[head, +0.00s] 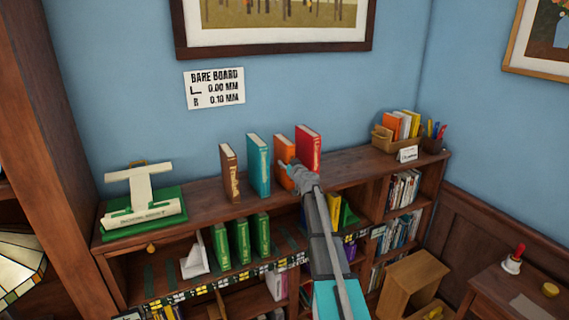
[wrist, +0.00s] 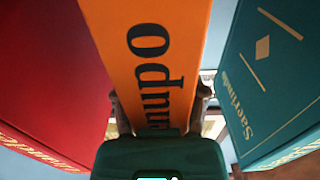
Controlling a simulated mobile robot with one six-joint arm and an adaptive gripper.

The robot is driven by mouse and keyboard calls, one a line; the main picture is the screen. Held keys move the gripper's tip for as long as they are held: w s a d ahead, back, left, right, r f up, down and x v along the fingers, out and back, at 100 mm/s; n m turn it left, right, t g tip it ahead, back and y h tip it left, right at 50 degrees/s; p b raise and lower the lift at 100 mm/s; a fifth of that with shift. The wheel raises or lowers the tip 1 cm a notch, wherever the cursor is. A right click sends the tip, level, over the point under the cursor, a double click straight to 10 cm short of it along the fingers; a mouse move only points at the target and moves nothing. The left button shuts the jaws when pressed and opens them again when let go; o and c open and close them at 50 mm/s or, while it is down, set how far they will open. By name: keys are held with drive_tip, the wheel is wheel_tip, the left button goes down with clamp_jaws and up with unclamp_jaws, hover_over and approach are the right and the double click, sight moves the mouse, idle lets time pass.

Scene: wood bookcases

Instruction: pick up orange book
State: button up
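The orange book (head: 282,147) stands upright on the bookcase top, between the teal book (head: 258,163) and the red book (head: 307,148). My gripper (head: 291,170) is at its front and hides its lower part in the head view. In the wrist view the orange spine (wrist: 152,60) fills the middle, with dark lettering. The gripper's fingers (wrist: 160,108) lie on either side of the spine, close to its edges. Whether they press on it cannot be made out. The red book (wrist: 50,80) is to the left there and the teal book (wrist: 270,80) to the right, both apart from the fingers.
A brown book (head: 229,173) stands left of the teal one. A green-based scale-like device (head: 143,213) is at the left end of the top. A wooden box of books (head: 383,138) and a pen cup (head: 432,145) are at the right. A framed picture hangs above.

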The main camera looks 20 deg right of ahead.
sight(292, 145)
clamp_jaws()
drive_tip(key=shift+r, duration=0.25)
wheel_tip(292, 145, up, 2)
drive_tip(key=p, duration=0.2)
drive_tip(key=shift+p, duration=0.3)
drive_tip(key=s+r+p, duration=0.1)
drive_tip(key=r+p, duration=0.1)
drive_tip(key=s+r+p, duration=0.2)
drive_tip(key=r, duration=0.1)
drive_tip(key=s+r+p, duration=0.2)
drive_tip(key=p, duration=0.1)
drive_tip(key=shift+s+a+r, duration=0.15)
drive_tip(key=s+r+p, duration=0.3)
drive_tip(key=s, duration=0.5)
drive_tip(key=shift+s+a+r, duration=0.15)
drive_tip(key=shift+s+a, duration=0.05)
drive_tip(key=shift+s, duration=0.15)
